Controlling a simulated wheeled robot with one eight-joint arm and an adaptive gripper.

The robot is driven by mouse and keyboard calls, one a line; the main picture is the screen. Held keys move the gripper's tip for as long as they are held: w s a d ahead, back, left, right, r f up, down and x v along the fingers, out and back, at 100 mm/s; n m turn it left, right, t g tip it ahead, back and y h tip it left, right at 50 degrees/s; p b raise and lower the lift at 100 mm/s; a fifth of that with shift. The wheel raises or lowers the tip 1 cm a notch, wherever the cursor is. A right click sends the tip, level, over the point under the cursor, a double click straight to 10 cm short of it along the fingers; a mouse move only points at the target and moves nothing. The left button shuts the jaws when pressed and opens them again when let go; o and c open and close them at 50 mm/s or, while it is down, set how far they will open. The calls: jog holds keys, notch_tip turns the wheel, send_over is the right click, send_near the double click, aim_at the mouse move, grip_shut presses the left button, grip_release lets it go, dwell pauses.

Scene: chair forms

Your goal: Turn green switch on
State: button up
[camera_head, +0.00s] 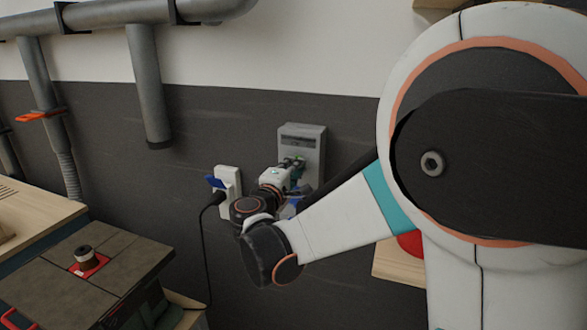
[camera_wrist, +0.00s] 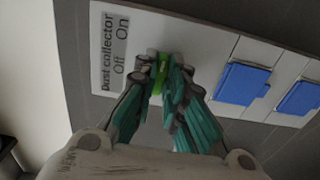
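The green switch (camera_wrist: 159,77) is on a light grey panel (camera_wrist: 222,48) beside a label (camera_wrist: 118,45) reading "Dust collector", "On" and "Off". In the wrist view, my gripper's (camera_wrist: 163,75) teal-padded fingers come together around the switch, one on each side, with a strip of bright green visible between the tips. The fingers partly cover the switch, so its exact position is hard to read. In the head view, the grey wall box (camera_head: 312,140) is at the centre, with my gripper (camera_head: 296,163) against its front; the switch is not clear there.
Two blue socket covers (camera_wrist: 241,83) lie on the panel right of the switch. A white wall socket (camera_head: 229,180) with a plugged black cable (camera_head: 206,255) is left of my wrist. A machine table (camera_head: 95,270) stands at lower left. Grey pipes (camera_head: 148,85) run above.

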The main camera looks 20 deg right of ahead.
jog(key=o, duration=0.4)
jog(key=shift+n, duration=0.3)
